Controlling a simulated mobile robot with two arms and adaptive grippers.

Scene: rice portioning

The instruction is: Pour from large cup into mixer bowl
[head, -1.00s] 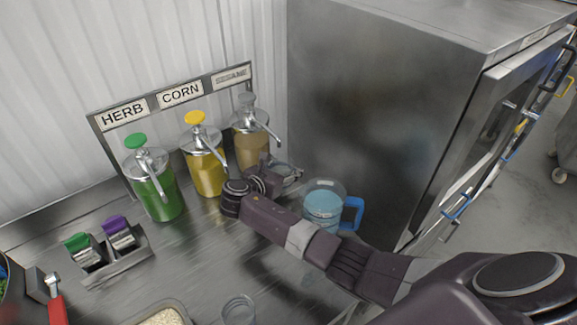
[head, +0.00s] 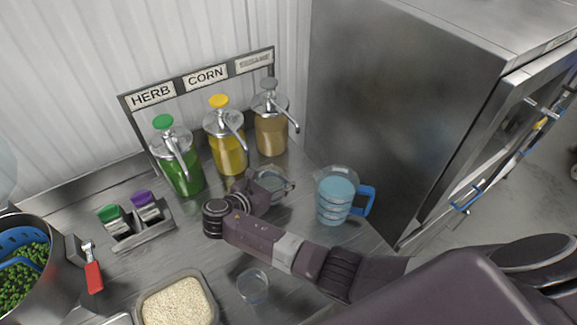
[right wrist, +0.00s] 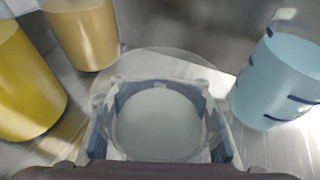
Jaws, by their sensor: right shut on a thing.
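My right gripper (head: 272,187) is shut on a clear cup (head: 284,184), held in front of the brown dispenser and left of the blue-handled jug. In the right wrist view the cup (right wrist: 158,158) sits between the two blue-edged finger pads, its round opening facing the camera. Its contents look pale, and I cannot tell what or how much is in it. A smaller clear cup (head: 253,288) stands on the counter nearer to me. A metal pot (head: 62,258) with green pieces is cut off at the left edge; I cannot tell if it is the mixer bowl. My left gripper is not visible.
Green (head: 180,168), yellow (head: 229,152) and brown (head: 271,133) pump dispensers stand along the back. A jug of blue liquid (head: 338,195) stands right, by a steel cabinet (head: 400,90). A rice tray (head: 212,292) and a small two-scoop holder (head: 146,235) are at left.

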